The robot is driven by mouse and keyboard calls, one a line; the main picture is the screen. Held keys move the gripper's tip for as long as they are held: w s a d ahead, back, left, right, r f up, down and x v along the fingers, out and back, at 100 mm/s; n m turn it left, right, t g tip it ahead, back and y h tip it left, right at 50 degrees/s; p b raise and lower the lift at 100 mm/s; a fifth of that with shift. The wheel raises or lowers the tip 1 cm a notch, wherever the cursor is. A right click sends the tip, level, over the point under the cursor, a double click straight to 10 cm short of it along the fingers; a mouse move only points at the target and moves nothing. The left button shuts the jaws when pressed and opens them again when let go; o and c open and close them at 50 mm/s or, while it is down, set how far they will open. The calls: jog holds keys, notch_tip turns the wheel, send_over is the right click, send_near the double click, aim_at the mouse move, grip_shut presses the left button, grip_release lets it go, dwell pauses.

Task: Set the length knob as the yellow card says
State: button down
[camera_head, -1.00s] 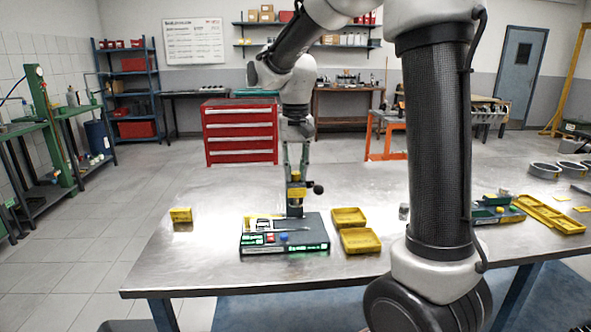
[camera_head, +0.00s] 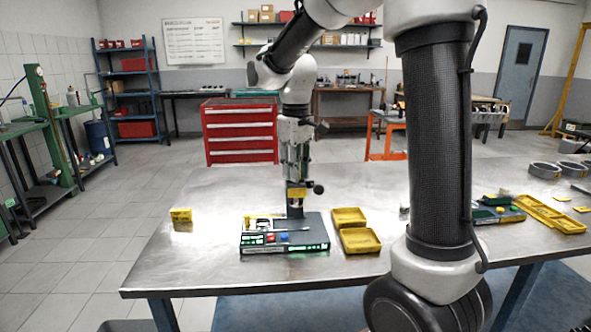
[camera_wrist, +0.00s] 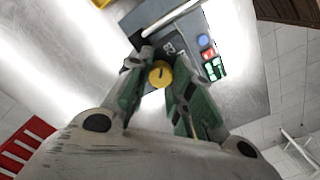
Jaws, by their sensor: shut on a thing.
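The grey device (camera_head: 262,246) stands on the metal table with green-lit displays, a red and a blue button and a post at its back. The yellow round length knob (camera_wrist: 160,74) has a dark mark line on its face and shows in the wrist view. My gripper (camera_head: 297,182) comes down from above onto the top of the post. In the wrist view its green fingers (camera_wrist: 166,80) are shut on the knob, one on each side. The yellow card (camera_head: 181,215) stands left of the device; its writing is too small to read.
Two yellow trays (camera_head: 360,240) lie just right of the device. A dark round handle (camera_head: 319,188) sticks out right of the post. More yellow trays (camera_head: 548,214) lie at the far right. The table between card and device is clear.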

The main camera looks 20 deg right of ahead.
dwell(0.5)
jog(key=c, duration=1.2)
grip_release()
jog(key=shift+c, duration=0.2)
jog(key=shift+r, duration=0.1)
notch_tip(320, 180, up, 12)
